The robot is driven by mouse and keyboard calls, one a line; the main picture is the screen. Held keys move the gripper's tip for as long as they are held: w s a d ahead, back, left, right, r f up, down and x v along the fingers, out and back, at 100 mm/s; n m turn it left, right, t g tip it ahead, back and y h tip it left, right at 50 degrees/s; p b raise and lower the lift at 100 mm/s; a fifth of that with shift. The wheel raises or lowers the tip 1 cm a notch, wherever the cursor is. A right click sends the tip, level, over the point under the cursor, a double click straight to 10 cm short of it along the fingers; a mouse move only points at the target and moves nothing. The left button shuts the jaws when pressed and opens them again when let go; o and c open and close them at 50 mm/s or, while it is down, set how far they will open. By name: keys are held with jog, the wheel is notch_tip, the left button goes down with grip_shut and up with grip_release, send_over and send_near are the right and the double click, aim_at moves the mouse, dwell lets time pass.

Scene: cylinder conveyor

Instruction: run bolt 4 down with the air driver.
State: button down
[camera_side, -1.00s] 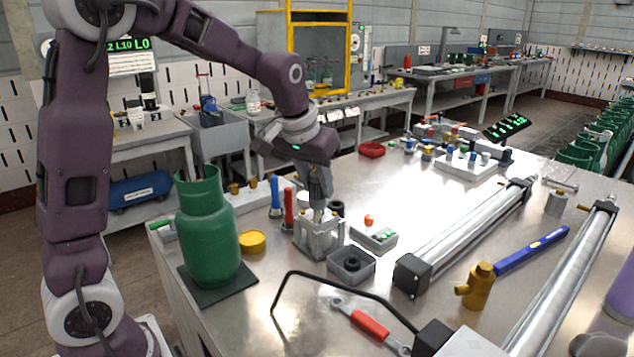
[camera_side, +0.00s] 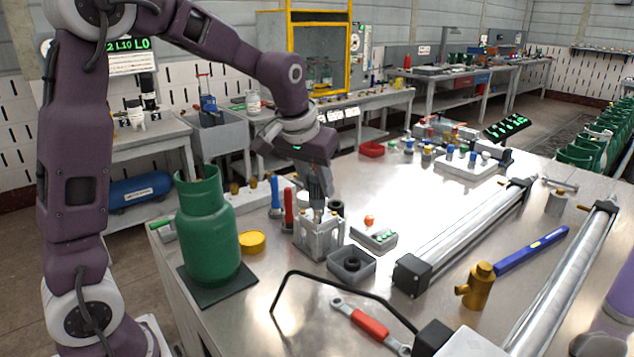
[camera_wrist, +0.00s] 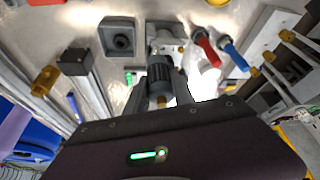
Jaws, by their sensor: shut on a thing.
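My gripper (camera_side: 317,178) points down over a square metal block (camera_side: 318,238) with upright posts, on the steel bench. It is shut on a dark grey ribbed cylinder, seemingly the air driver (camera_wrist: 160,78), which shows between the fingers in the wrist view. The driver's lower end is at the top of the block; I cannot tell whether it touches a bolt. In the wrist view the block (camera_wrist: 165,38) lies just beyond the driver and is partly hidden by it. The separate bolts and their numbers are too small to make out.
A grey tray with a black ring (camera_side: 351,264) and a small box with green lights (camera_side: 374,237) stand right of the block. Red (camera_side: 289,207) and blue (camera_side: 275,196) handled tools stand left. A green gas cylinder (camera_side: 208,230) stands further left, and a bent black rod (camera_side: 340,280) in front.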

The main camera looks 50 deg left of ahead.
jog(key=shift+s, duration=0.1)
jog(key=shift+r, duration=3)
